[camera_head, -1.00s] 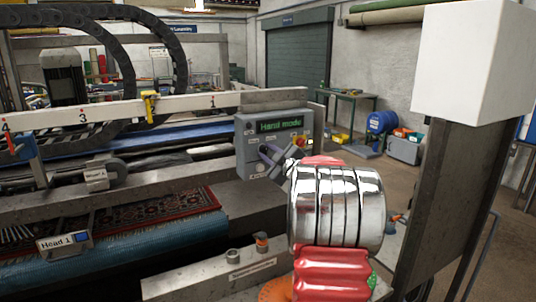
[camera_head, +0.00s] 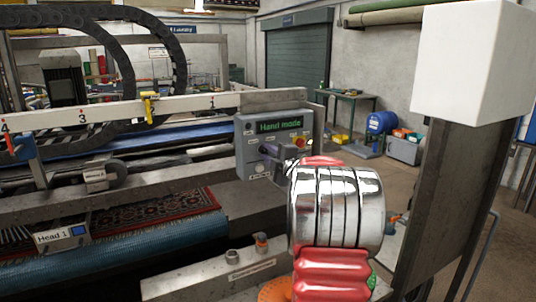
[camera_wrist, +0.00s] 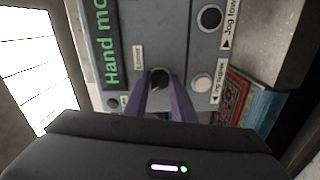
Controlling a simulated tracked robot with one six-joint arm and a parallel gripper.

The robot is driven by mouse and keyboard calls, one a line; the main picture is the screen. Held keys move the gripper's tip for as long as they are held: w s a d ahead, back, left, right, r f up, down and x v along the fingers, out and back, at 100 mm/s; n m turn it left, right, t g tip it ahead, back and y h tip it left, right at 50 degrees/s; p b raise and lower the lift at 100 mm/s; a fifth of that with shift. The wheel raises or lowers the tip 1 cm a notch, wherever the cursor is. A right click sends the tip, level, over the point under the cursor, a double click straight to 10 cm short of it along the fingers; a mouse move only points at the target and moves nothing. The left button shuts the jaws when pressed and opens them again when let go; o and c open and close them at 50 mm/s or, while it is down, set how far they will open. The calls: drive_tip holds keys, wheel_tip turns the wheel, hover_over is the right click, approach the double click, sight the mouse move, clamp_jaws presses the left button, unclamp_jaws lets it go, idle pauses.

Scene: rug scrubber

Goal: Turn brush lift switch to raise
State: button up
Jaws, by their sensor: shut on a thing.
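The grey control panel (camera_head: 246,133) stands in the middle of the head view, its green display reading "Hand mode". In the wrist view, the panel (camera_wrist: 172,30) appears turned on its side. The brush lift switch, a small dark round knob (camera_wrist: 158,76), sits between my two purple fingertips. My gripper (camera_wrist: 160,88) is shut on it. In the head view my gripper (camera_head: 266,151) is at the panel's face, and it hides the switch. The knob's pointing direction cannot be made out.
A black button (camera_wrist: 210,17) and a white button (camera_wrist: 201,82) with jog labels sit beside the switch. The "Head 1" unit (camera_head: 62,237) is over the patterned rug (camera_head: 150,213) at left. A grey post (camera_head: 435,190) with a white box stands at right.

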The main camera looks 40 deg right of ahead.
drive_tip(key=shift+a+f, duration=0.1)
drive_tip(key=shift+f, duration=0.15)
drive_tip(key=o, duration=1.1)
drive_tip(key=shift+r, duration=0.1)
drive_tip(key=shift+c, duration=0.2)
drive_tip(key=shift+s, duration=0.1)
drive_tip(key=v, duration=1.3)
drive_tip(key=shift+s, duration=0.25)
